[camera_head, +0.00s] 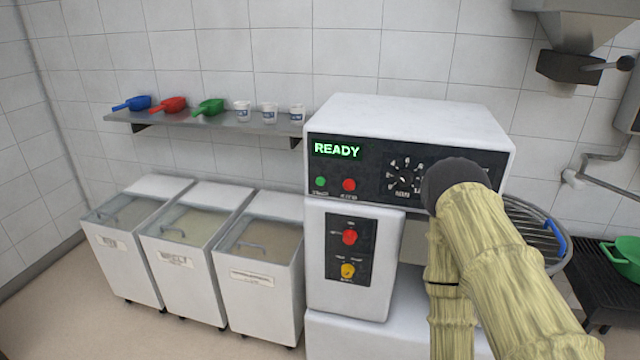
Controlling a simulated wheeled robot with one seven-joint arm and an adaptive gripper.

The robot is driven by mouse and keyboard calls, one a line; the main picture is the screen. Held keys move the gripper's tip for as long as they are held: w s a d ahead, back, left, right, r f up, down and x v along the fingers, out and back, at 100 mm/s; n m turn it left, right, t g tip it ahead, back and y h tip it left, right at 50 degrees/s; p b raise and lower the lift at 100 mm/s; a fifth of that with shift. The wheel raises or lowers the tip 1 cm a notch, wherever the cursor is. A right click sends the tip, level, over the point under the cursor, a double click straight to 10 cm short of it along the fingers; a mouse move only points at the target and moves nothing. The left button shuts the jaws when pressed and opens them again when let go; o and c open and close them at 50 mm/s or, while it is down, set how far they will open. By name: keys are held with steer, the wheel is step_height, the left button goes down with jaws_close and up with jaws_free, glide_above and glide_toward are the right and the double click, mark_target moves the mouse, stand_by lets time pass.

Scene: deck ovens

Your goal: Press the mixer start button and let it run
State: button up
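The white mixer (400,112) stands right of centre. Its black upper panel has a display (337,150) lit with green "READY". Below the display are a green button (320,182) and a red button (349,185), with small labels I cannot read. A dial (404,180) sits to their right. A lower black panel has a red button (350,237) and a yellow knob (348,271). My arm in a tan sleeve, with a dark rounded joint, covers the right part of the upper panel. My gripper cannot be seen.
Several lidded white bins stand left of the mixer. A wall shelf (215,122) holds blue, red and green scoops and white cups. Floor at lower left is clear.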

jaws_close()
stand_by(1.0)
